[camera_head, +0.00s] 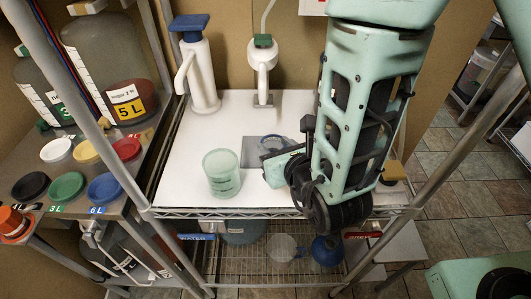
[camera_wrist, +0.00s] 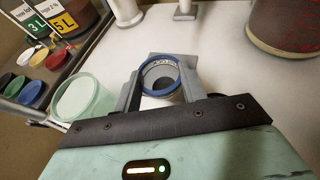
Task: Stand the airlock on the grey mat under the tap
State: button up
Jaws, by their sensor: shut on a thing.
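The airlock, a clear cup with a blue rim (camera_wrist: 160,78), is upright between the two grey fingers of my gripper (camera_wrist: 161,88), which is shut on it. In the head view the airlock (camera_head: 271,142) is partly hidden behind my gripper (camera_head: 276,151). The grey mat (camera_head: 252,147) is a flat square on the white shelf, in front of the tap (camera_head: 263,62) with the green top. The airlock overlaps the mat in both views. I cannot tell whether its base touches the mat.
A pale green cup (camera_head: 222,174) stands left of my gripper on the white shelf (camera_head: 180,165). A white dispenser with a blue top (camera_head: 196,65) stands at the back left. Metal posts frame the shelf. Coloured lids and large jugs (camera_head: 110,65) are further left.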

aim_at(270, 145)
jog(key=shift+w+f+b, duration=0.1)
jog(key=shift+f+b, duration=0.25)
jog(key=shift+b, duration=0.2)
jog(key=w, duration=0.1)
jog(key=w+a, duration=0.1)
jog(key=w, duration=0.1)
jog(key=w+a+b, duration=0.1)
jog(key=w, duration=0.1)
jog(key=shift+w+r, duration=0.25)
jog(key=shift+r, duration=0.1)
jog(key=shift+f+p, duration=0.4)
jog(key=shift+f, duration=1.35)
jog(key=shift+f, duration=0.2)
jog(key=o, duration=0.9)
jog(key=shift+o, duration=0.2)
jog(key=shift+r, duration=0.1)
